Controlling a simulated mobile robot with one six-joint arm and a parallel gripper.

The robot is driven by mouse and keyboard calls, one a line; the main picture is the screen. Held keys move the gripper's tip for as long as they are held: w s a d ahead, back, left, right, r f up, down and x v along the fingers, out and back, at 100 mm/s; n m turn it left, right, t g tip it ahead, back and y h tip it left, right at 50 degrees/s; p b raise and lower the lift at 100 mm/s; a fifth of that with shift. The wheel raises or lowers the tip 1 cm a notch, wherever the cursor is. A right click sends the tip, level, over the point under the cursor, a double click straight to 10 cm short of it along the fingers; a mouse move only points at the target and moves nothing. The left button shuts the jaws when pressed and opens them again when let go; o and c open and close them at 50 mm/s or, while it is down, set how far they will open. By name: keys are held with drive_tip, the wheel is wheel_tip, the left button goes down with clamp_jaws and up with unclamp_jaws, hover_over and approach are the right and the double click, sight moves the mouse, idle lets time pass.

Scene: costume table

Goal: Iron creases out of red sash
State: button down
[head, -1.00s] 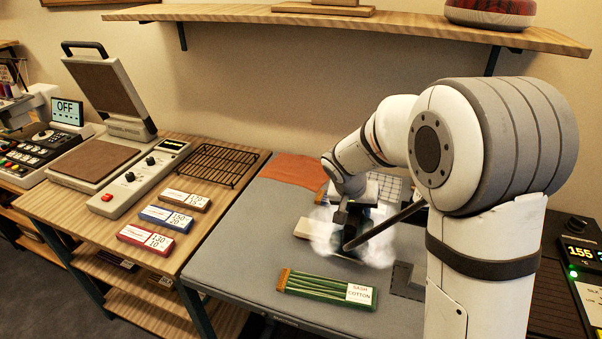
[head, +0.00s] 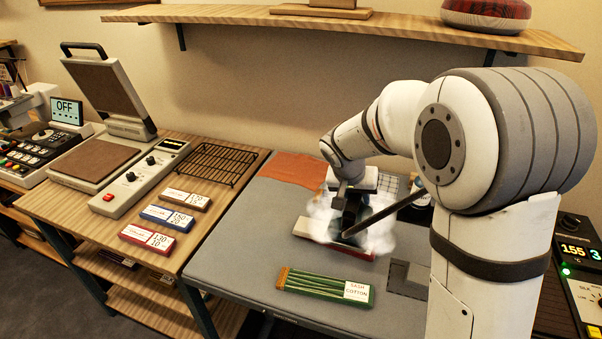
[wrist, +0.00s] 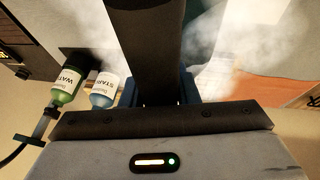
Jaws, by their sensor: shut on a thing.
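My gripper (head: 350,192) is shut on the dark iron (head: 348,222), at the back middle of the grey ironing surface (head: 225,262) in the head view. White steam surrounds the iron. The red sash (head: 352,252) lies folded under it; only its front edge and the pale label (head: 306,228) at its left end show. Iron and steam hide the rest, so creases cannot be made out. In the wrist view, the iron's dark handle (wrist: 145,50) runs up the middle between blue parts, with steam beside it.
A folded green sash (head: 312,284) labelled cotton lies in front. An orange cloth (head: 293,168) lies at the back. A water bottle (wrist: 68,88) and starch bottle (wrist: 105,92) show in the wrist view. A 155-degree display (head: 573,251) is at right. A shelf (head: 240,14) hangs above.

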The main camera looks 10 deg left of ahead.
drive_tip(key=shift+r+p, duration=0.4)
drive_tip(key=shift+r, duration=0.65)
drive_tip(key=shift+f, duration=0.1)
